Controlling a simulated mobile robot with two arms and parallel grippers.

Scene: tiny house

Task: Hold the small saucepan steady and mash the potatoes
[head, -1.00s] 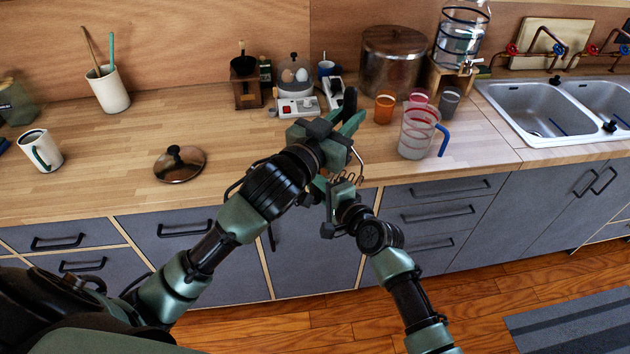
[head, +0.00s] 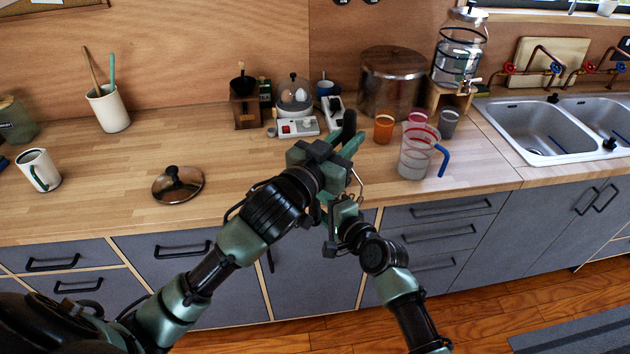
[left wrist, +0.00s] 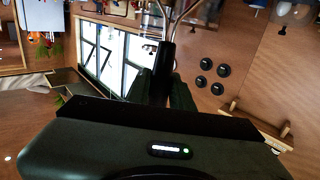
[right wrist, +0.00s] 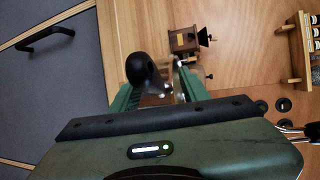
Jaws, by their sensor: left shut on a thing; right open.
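My left gripper (head: 346,138) is above the front edge of the counter. It is shut on the masher, whose black handle (left wrist: 168,58) and metal wires (left wrist: 172,16) show in the left wrist view; a bit of bent wire (head: 359,184) shows in the head view. My right gripper (right wrist: 155,85) is open, just below the left one in the head view (head: 335,203). A black rounded end (right wrist: 143,72) shows between its fingers; I cannot tell whose it is. The saucepan and potatoes cannot be made out. A metal lid with black knob (head: 178,186) lies on the counter.
A clear pitcher with blue handle (head: 415,160) and an orange cup (head: 384,128) stand right of my grippers. An egg cooker (head: 294,105) and a coffee grinder (head: 247,104) stand behind. The counter (head: 110,190) around the lid is clear.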

